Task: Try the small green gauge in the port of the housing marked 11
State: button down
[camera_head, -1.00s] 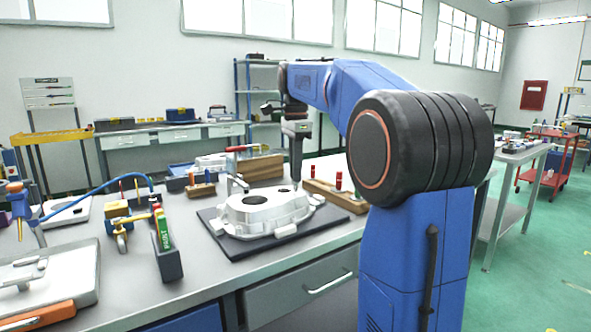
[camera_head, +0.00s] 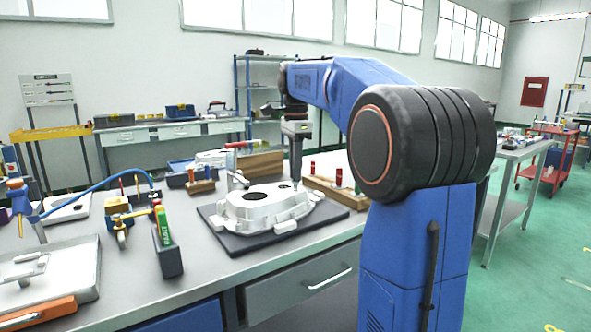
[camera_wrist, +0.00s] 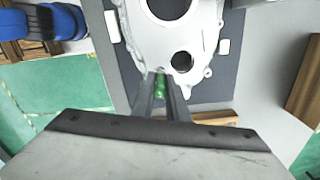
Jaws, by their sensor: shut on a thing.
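A pale cast aluminium housing (camera_head: 262,207) lies on a dark mat (camera_head: 235,243) on the bench; its number cannot be read. The wrist view shows the housing (camera_wrist: 205,35) with a large round opening and a smaller dark hole. My gripper (camera_head: 296,181) points down at the housing's far side. In the wrist view my gripper (camera_wrist: 160,80) is shut on the small green gauge (camera_wrist: 160,88), which shows between the two fingers. The fingertips overlap the housing's edge, below and left of the smaller hole. The gauge's lower end is hidden, so I cannot tell whether it is in a port.
A wooden block with red-topped pegs (camera_head: 338,190) stands right of the housing. A clamp (camera_head: 235,180) stands at its back left. Bench is clear in front of the mat.

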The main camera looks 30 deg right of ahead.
jog(key=shift+f, duration=1.2)
dwell(0.8)
dwell(1.1)
jog(key=shift+r, duration=3.95)
